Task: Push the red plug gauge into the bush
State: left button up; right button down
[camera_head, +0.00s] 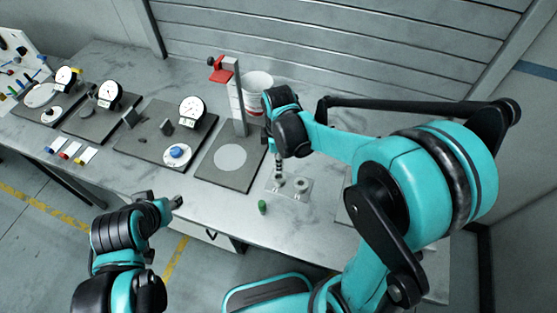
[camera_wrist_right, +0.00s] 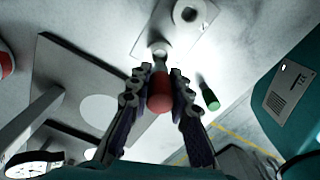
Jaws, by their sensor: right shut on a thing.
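The red plug gauge (camera_wrist_right: 160,92) is between the fingers of my right gripper (camera_wrist_right: 160,78) in the right wrist view, its red handle toward the camera. My right gripper (camera_head: 279,172) is shut on it and points down over a pale metal plate (camera_head: 292,194) in the head view. The plate carries a grey ring-shaped bush (camera_head: 301,184), also in the wrist view (camera_wrist_right: 187,12).
A green-handled gauge (camera_head: 262,207) stands beside the plate, also in the wrist view (camera_wrist_right: 210,98). A stand with a red top (camera_head: 220,73) and a white tub (camera_head: 258,88) are behind. Dial-gauge stations (camera_head: 191,109) fill the table's left side.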

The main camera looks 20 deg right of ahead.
jog(key=shift+f+b, duration=1.2)
jog(key=shift+f, duration=0.65)
jog(key=shift+f+b, duration=1.1)
jog(key=shift+f, duration=0.1)
jog(key=c, duration=1.3)
grip_release()
jog(key=shift+r, duration=0.1)
jog(key=shift+r, duration=0.1)
notch_tip(320, 180, up, 12)
jog(key=shift+f, duration=0.1)
